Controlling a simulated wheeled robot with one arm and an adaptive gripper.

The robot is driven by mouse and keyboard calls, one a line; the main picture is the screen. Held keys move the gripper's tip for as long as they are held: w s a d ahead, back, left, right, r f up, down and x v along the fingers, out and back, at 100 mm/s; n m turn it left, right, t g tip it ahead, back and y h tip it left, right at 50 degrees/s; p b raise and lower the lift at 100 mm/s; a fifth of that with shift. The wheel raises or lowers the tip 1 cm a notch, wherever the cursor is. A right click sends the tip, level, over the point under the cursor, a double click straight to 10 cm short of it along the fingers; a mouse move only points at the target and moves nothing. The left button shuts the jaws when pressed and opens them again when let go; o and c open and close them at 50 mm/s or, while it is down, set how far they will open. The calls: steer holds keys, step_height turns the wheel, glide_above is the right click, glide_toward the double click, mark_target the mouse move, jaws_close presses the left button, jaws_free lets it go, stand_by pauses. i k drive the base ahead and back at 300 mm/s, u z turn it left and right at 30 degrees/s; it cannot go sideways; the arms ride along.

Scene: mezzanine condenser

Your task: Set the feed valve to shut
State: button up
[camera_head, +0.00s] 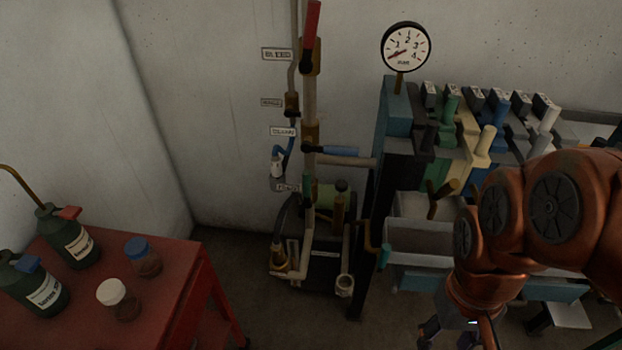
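A vertical pipe (310,90) on the back wall carries several lever valves with small labels beside them. The top valve has a red lever (312,22) pointing up along the pipe. A middle valve has a blue lever (340,151) pointing right, across the vertical pipe. My gripper (484,332) is at the lower right, mostly hidden and cut off by the frame edge, far from the valves.
A round pressure gauge (406,45) stands on the blue-grey rack (392,110) right of the pipe. Pump equipment (325,240) sits on the floor below the valves. A red table (175,290) with bottles and jars stands at left.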

mark_target(307, 203)
steer(key=u, duration=0.45)
steer(key=k, duration=1.05)
steer(key=u, duration=0.75)
steer(key=i, duration=0.55)
steer(key=u, duration=0.5)
